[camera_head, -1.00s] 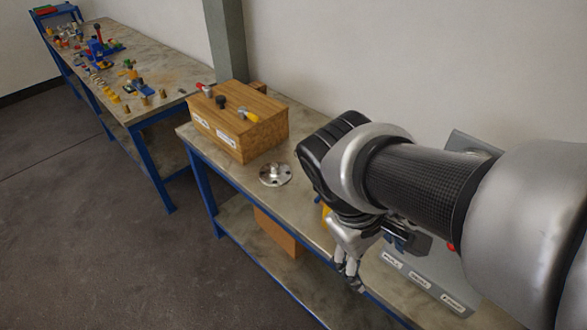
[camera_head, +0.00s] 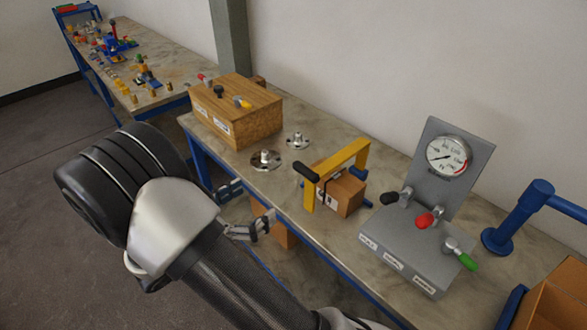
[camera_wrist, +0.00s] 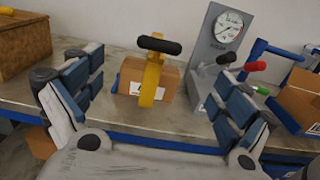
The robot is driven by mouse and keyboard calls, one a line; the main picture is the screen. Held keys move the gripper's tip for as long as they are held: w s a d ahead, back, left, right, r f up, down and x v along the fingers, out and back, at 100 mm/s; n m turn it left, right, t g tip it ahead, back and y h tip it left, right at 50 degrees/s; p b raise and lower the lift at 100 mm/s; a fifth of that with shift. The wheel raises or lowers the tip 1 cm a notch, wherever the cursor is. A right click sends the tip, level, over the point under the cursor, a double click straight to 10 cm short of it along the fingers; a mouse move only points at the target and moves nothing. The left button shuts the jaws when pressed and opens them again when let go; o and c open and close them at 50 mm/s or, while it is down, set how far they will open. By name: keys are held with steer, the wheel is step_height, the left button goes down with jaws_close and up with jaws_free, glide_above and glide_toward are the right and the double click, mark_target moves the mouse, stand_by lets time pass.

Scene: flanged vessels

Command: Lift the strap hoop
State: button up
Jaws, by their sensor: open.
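My gripper (camera_head: 246,207) is open and empty, off the front edge of the bench, left of the hoop in the head view. In the wrist view its two fingers stand wide apart to either side of the hoop, which is ahead and apart from them.
Right of the hoop stands a grey gauge panel (camera_head: 405,246) with coloured levers. Two metal flanges (camera_head: 266,160) and a wooden box (camera_head: 240,112) are to the left. A blue post (camera_head: 507,220) stands far right. Bare bench (camera_head: 283,208) lies before the hoop.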

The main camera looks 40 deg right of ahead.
mark_target(304, 170)
steer(key=d+b, duration=0.1)
steer(key=d, duration=0.4)
steer(key=d+b, duration=0.1)
steer(key=d, duration=0.5)
steer(key=w+d+b, duration=0.1)
steer(key=d, duration=0.5)
steer(key=shift+w+d, duration=0.1)
steer(key=shift+c, duration=0.4)
